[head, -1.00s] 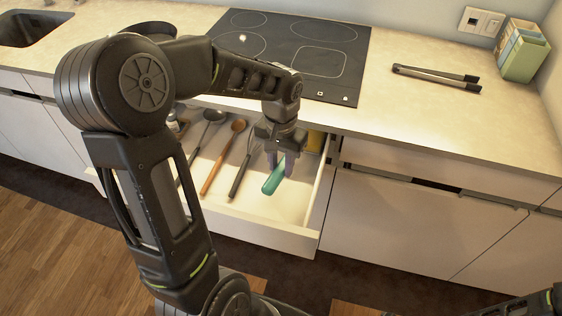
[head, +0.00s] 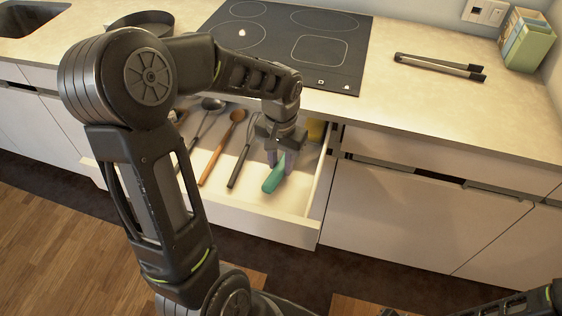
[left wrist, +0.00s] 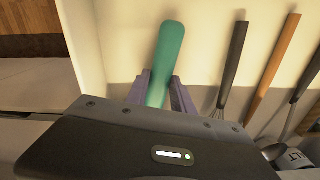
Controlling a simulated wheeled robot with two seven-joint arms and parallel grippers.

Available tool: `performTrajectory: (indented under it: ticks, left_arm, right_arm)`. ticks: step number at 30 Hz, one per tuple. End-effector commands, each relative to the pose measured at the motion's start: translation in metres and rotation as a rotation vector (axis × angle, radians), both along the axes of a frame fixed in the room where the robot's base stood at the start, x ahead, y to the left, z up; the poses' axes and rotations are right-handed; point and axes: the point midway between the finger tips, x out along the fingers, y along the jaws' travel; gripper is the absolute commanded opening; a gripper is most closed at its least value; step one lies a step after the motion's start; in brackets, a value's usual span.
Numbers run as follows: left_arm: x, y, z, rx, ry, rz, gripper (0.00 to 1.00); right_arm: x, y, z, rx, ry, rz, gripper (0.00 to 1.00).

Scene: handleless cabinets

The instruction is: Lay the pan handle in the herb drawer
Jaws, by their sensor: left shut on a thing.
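The teal pan handle (head: 273,179) is in my left gripper (head: 279,158), whose fingers are shut around it. The gripper points down into the right part of the open drawer (head: 262,226). In the left wrist view, the handle (left wrist: 167,55) sticks out beyond the two fingers (left wrist: 158,92), slightly tilted, over the pale drawer floor. I cannot tell whether it touches the floor. My right gripper is not in view; only part of my right arm shows at the lower right.
Left of the handle lie a black-handled whisk (head: 240,165), a wooden spoon (head: 217,160) and a dark ladle (head: 205,120). A yellow item (head: 316,130) sits at the drawer's back right. Tongs (head: 440,67) lie on the counter beside the cooktop (head: 290,45).

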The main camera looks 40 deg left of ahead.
Motion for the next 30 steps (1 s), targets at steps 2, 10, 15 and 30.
performTrajectory:
  ticks: [2,10,15,30]
  left_arm:
    - [0.0002,0.0000,0.0001,0.000,-0.001,0.000,0.00]
    - [0.0001,0.0000,-0.0023,0.000,0.000,0.000,0.00]
    - [0.0002,0.0000,-0.0044,0.000,-0.001,0.000,0.00]
    - [0.0001,0.0000,-0.0087,0.000,-0.001,0.000,0.35]
  right_arm:
    - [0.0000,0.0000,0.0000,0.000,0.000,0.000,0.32]
    - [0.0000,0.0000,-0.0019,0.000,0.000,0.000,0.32]
    - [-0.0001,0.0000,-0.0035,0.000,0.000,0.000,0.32]
    - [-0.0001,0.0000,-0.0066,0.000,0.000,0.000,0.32]
